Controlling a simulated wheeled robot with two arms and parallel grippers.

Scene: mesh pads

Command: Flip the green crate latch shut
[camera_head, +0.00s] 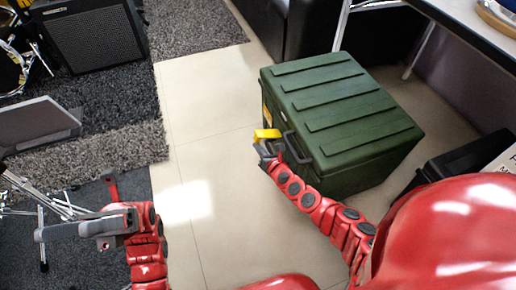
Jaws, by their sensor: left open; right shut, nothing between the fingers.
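The green crate (345,105) stands on the tiled floor right of centre, its ribbed lid lying flat on top. A yellow latch (267,133) sticks out from its left face, beside a dark grey handle (291,146). My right gripper (263,148) is shut and empty, just below the yellow latch. I cannot tell whether it touches the latch. The gripper and arm hide part of the crate's left face. My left gripper (62,227) is open and empty at the lower left, far from the crate.
A table (470,22) with metal legs stands behind the crate at the upper right. A black case (460,160) lies to the crate's right. An amplifier (92,38), grey rugs (190,25) and drum hardware are on the left. The tiled floor left of the crate is clear.

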